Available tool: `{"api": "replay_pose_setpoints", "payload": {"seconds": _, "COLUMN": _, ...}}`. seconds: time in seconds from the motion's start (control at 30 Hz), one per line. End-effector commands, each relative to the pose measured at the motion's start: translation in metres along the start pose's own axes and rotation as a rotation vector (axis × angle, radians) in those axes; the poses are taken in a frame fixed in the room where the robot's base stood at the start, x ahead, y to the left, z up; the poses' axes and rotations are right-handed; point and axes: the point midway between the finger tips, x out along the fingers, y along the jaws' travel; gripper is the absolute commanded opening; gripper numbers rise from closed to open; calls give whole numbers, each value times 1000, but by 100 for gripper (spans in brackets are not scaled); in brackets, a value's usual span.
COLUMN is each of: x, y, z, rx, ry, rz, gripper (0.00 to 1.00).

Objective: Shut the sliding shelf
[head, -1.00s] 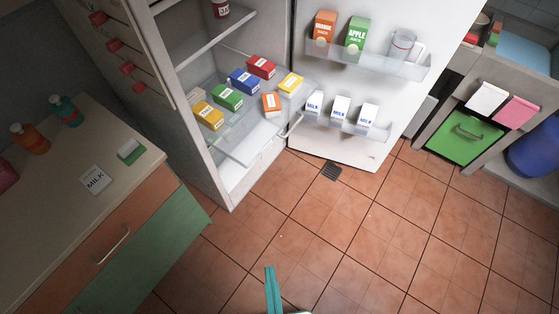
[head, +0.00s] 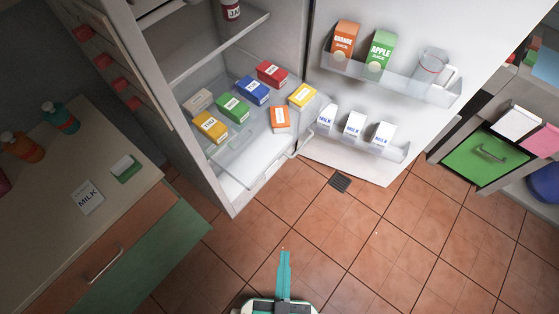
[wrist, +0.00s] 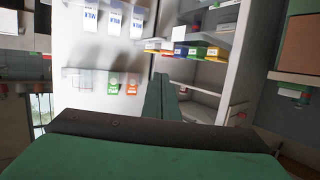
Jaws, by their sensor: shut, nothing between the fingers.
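The sliding shelf (head: 240,145) is a clear pane inside the open fridge, pulled out past the fridge's front edge. It carries several small coloured boxes, and a light handle (head: 297,146) shows at its front right corner. In the wrist view, boxes (wrist: 195,50) sit in a row on a shelf right of centre. My gripper (head: 285,254) is at the bottom of the head view, over the floor in front of the fridge, apart from the shelf. Its teal fingers are together and empty; they also show in the wrist view (wrist: 160,82).
The open fridge door (head: 310,150) stands right of the shelf, with juice cartons (head: 380,50), milk cartons (head: 353,124) and a jug (head: 432,66) in its racks. A counter (head: 60,215) is at left. Open tiled floor (head: 380,250) lies before the fridge.

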Motion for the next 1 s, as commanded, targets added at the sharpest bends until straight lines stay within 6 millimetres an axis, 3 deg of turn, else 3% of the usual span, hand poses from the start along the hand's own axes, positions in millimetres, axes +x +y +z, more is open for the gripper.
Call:
{"api": "replay_pose_setpoints", "payload": {"seconds": 0.17, "x": 32, "y": 28, "z": 71, "rx": 106, "ry": -145, "rz": 60, "gripper": 0}}
{"api": "replay_pose_setpoints", "payload": {"seconds": 0.3, "x": 64, "y": 53, "z": 145, "rx": 260, "ry": -311, "rz": 102, "gripper": 0}}
{"api": "replay_pose_setpoints", "payload": {"seconds": 0.4, "x": 86, "y": 64, "z": 189, "rx": 384, "ry": -419, "rz": 108, "gripper": 0}}
{"api": "replay_pose_setpoints", "payload": {"seconds": 0.5, "x": 109, "y": 70, "z": 224, "rx": 518, "ry": -515, "rz": 93, "gripper": 0}}
{"api": "replay_pose_setpoints", "payload": {"seconds": 0.6, "x": 132, "y": 70, "z": 246, "rx": 657, "ry": -592, "rz": 51, "gripper": 0}}
{"api": "replay_pose_setpoints", "payload": {"seconds": 0.7, "x": 157, "y": 67, "z": 255, "rx": 797, "ry": -652, "rz": -19, "gripper": 0}}
{"api": "replay_pose_setpoints", "payload": {"seconds": 0.8, "x": 181, "y": 62, "z": 251, "rx": 934, "ry": -690, "rz": -118, "gripper": 0}}
{"api": "replay_pose_setpoints", "payload": {"seconds": 0.87, "x": 196, "y": 60, "z": 240, "rx": 1011, "ry": -700, "rz": -192, "gripper": 0}}
{"api": "replay_pose_setpoints", "payload": {"seconds": 1.0, "x": 226, "y": 58, "z": 200, "rx": 1163, "ry": -691, "rz": -400, "gripper": 0}}
